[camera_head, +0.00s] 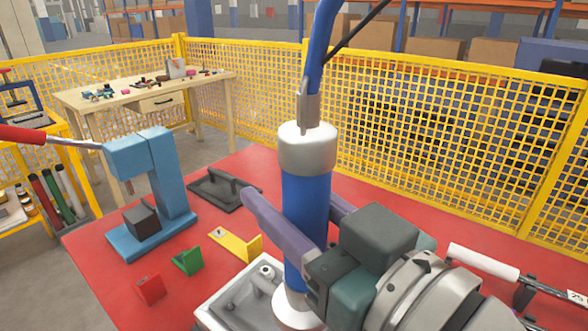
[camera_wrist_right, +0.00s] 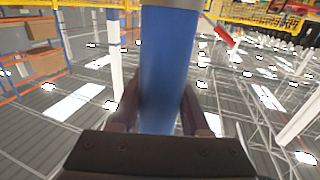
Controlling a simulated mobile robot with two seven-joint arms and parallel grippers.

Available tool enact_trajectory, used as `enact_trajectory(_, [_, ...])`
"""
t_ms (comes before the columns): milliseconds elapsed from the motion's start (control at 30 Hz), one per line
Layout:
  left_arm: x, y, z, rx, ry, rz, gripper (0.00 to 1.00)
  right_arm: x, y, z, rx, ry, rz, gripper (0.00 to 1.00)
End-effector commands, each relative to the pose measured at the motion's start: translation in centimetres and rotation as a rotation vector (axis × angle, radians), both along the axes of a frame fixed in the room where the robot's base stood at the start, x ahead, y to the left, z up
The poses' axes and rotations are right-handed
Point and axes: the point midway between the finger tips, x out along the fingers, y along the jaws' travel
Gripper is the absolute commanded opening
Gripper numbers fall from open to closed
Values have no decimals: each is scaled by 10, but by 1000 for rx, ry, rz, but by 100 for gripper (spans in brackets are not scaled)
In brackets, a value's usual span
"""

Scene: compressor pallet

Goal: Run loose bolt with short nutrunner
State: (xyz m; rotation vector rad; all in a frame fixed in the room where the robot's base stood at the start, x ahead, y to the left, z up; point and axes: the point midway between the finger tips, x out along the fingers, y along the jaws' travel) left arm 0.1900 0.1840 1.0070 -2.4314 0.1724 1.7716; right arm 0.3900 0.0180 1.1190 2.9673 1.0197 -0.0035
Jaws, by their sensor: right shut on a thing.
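My right gripper (camera_head: 305,225) is shut around the blue body of the nutrunner (camera_head: 306,205). The nutrunner is upright, with a silver cap, a blue hose rising from its top and a silver collar at its lower end. The right wrist view also shows the blue body (camera_wrist_right: 166,70) between the two fingers. Below and left of it is a light grey housing (camera_head: 215,310) with a metal fitting (camera_head: 265,272) on it. The nutrunner's tip is cut off by the bottom edge, and I cannot make out the loose bolt. My left gripper is out of view.
On the red table (camera_head: 95,245) stand a blue press (camera_head: 170,180), a dark flat plate with a handle (camera_head: 222,190), and red, green and yellow brackets (camera_head: 235,245). A white-handled tool (camera_head: 484,262) lies at right. Yellow mesh fencing (camera_head: 450,150) closes the back.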

Motion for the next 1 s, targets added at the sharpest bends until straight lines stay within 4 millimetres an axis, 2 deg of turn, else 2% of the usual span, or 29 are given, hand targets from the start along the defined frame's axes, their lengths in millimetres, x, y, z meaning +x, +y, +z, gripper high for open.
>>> enact_trajectory(1000, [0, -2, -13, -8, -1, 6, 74, 0, 1, -15, 3, -5, 0, 0])
